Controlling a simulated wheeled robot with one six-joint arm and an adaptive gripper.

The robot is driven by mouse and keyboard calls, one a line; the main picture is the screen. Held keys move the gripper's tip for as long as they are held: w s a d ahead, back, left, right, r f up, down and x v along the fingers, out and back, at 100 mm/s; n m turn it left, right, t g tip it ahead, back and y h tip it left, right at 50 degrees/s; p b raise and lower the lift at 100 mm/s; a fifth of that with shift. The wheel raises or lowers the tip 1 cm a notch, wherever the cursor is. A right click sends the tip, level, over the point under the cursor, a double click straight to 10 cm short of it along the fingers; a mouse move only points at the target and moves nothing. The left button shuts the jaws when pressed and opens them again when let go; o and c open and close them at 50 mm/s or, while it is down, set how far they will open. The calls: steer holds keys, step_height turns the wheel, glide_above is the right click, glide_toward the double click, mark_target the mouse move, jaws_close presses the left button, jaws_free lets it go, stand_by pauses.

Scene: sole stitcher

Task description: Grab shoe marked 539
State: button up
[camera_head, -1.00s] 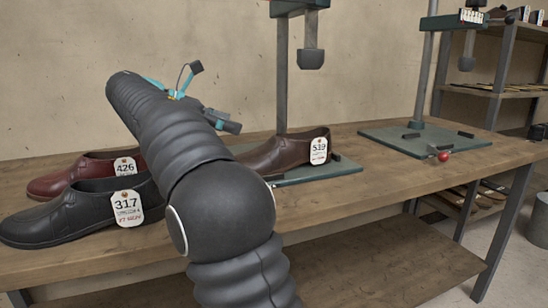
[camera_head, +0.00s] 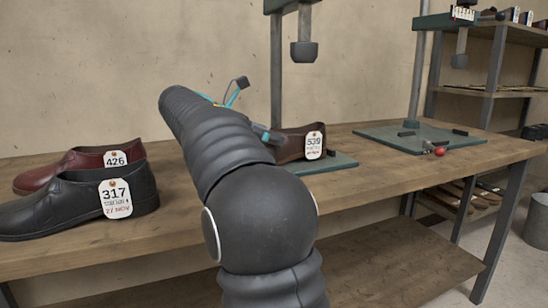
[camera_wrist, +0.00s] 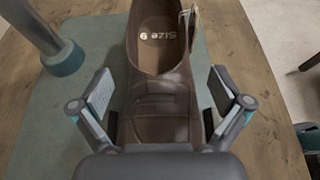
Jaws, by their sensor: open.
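The brown shoe with the 539 tag (camera_head: 314,145) stands on the first machine's green base plate; its heel end (camera_head: 290,147) shows past my arm, which hides the rest in the head view. In the wrist view the brown shoe (camera_wrist: 160,85) lies below my gripper, its opening at the top with "Size 9" on the insole. My gripper (camera_wrist: 163,98) is open, with one pad on each side of the shoe's front part and a gap on both sides. In the head view my arm hides most of the gripper.
A black shoe tagged 317 (camera_head: 75,204) and a red shoe tagged 426 (camera_head: 70,165) stand on the wooden table at left. A post (camera_wrist: 62,55) rises from the green plate (camera_wrist: 50,115) close to my gripper. A second machine plate (camera_head: 390,138) with a red knob is at right.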

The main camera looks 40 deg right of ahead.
steer(key=shift+s+d+f, duration=0.15)
steer(key=shift+d+f, duration=0.05)
steer(key=shift+d, duration=0.4)
steer(key=shift+c, duration=0.3)
steer(key=c, duration=1.5)
steer(key=shift+r, duration=0.1)
steer(key=shift+c, duration=0.2)
